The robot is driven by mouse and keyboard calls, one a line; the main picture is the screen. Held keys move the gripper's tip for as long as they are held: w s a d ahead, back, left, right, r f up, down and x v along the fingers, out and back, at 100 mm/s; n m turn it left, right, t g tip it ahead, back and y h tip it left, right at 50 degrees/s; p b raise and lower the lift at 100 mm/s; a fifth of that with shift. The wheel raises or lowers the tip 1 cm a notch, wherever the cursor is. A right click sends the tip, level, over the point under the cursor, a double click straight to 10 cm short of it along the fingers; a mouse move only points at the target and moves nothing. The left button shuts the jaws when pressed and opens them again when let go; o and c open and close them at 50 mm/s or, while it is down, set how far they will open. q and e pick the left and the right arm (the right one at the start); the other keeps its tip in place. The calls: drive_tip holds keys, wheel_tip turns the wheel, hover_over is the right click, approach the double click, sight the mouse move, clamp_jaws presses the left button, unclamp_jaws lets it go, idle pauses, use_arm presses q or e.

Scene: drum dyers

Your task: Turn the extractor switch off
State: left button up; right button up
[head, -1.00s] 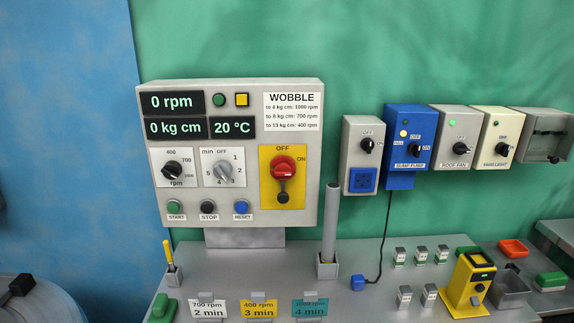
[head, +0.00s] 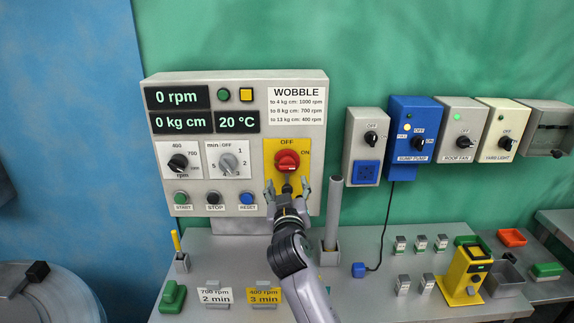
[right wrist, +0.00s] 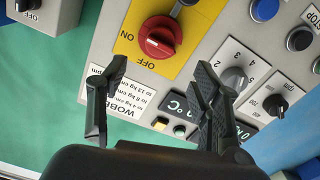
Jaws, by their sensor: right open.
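A large grey control panel (head: 320,110) hangs on the green wall. A red rotary switch (head: 287,160) sits on its yellow plate, marked OFF above and ON at the right. No label on it reads extractor. The switch also shows in the right wrist view (right wrist: 160,36), where I cannot surely read its setting. My right gripper (head: 286,186) is open and empty, its fingers spread just below the red knob and apart from it as far as I can tell. It hides the lower plate. The fingers also show in the right wrist view (right wrist: 160,72). My left gripper is not in view.
Beside the red switch are the minute dial (head: 229,164), the rpm dial (head: 178,162) and the RESET button (head: 246,197). A grey upright tube (head: 332,215) stands right of my arm. Several switch boxes, including a blue one (head: 413,140), hang farther right.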

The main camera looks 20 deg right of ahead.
sight(287, 168)
drive_tip(key=p+x, duration=0.1)
drive_tip(key=x, duration=0.8)
drive_tip(key=shift+w+p, duration=0.15)
drive_tip(key=shift+p, duration=0.25)
drive_tip(key=shift+c, duration=0.6)
drive_tip(key=c, duration=1)
drive_tip(key=shift+c, duration=0.2)
